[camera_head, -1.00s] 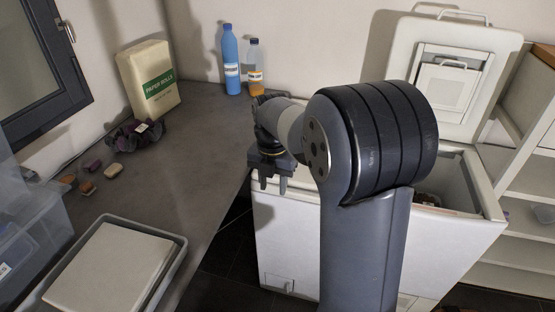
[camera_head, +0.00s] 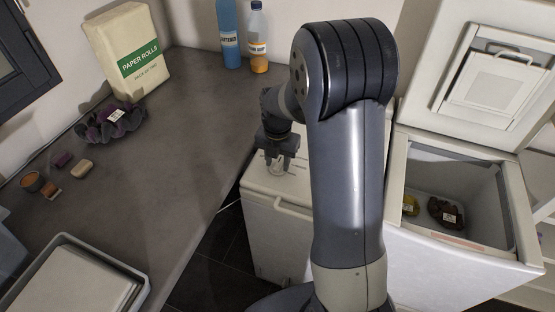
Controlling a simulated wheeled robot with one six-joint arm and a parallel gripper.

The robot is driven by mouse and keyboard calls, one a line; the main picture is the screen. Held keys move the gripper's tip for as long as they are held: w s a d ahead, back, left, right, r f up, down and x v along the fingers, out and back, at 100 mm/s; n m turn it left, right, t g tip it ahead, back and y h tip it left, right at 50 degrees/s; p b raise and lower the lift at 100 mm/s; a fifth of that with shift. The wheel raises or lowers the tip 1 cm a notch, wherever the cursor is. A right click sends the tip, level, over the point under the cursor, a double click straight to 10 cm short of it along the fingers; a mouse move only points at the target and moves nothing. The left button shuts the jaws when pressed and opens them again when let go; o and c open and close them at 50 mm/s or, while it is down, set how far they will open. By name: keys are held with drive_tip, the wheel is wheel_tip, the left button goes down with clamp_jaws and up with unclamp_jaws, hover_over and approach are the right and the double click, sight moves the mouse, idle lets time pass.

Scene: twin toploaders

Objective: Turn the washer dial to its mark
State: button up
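Two white top-loading machines stand side by side. The left one (camera_head: 262,228) has its lid down, with a bar handle (camera_head: 294,207) at the front edge. The right one (camera_head: 470,246) has its lid (camera_head: 490,85) raised, and its tub shows. My gripper (camera_head: 278,170) points down over the left machine's top, towards its back left. Its two fingers are apart, with a small pale shape between or just behind their tips. I cannot tell whether this is a dial or whether the fingers touch it. No dial mark can be made out. My arm hides part of both machines.
The grey counter (camera_head: 185,150) holds a paper-rolls pack (camera_head: 130,55), a blue bottle (camera_head: 229,35), an orange-filled bottle (camera_head: 258,40), a dark bundle (camera_head: 108,125) and a lidded tray (camera_head: 75,285).

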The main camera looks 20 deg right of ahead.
clamp_jaws()
